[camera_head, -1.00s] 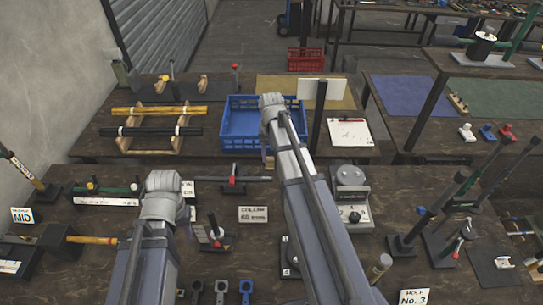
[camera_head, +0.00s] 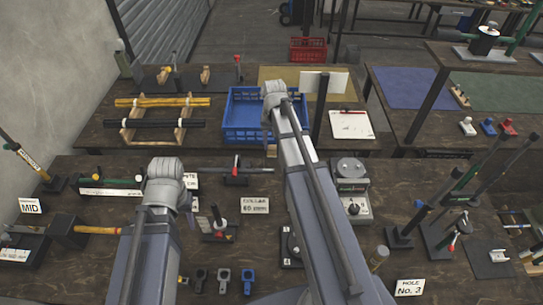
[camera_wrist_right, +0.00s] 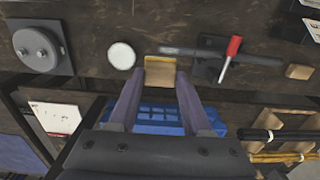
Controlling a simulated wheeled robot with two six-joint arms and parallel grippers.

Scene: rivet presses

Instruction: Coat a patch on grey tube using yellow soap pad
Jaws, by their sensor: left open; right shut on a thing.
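The grey tube (camera_head: 255,170) lies level in a dark stand with a red-handled clamp at the back of the near bench. In the right wrist view the tube (camera_wrist_right: 185,50) runs across the top. My right gripper (camera_wrist_right: 161,82) is shut on the yellow soap pad (camera_wrist_right: 161,70), a tan block with a yellow edge. The pad appears close to the tube's end; I cannot tell whether they touch.
A blue crate (camera_head: 238,132) and a rack with yellow and black rods (camera_head: 160,103) stand on the bench behind. A round-topped device (camera_head: 350,168) stands right of my right arm. Upright rods (camera_head: 460,185) crowd the right side. Several small fittings (camera_head: 222,277) lie near the front.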

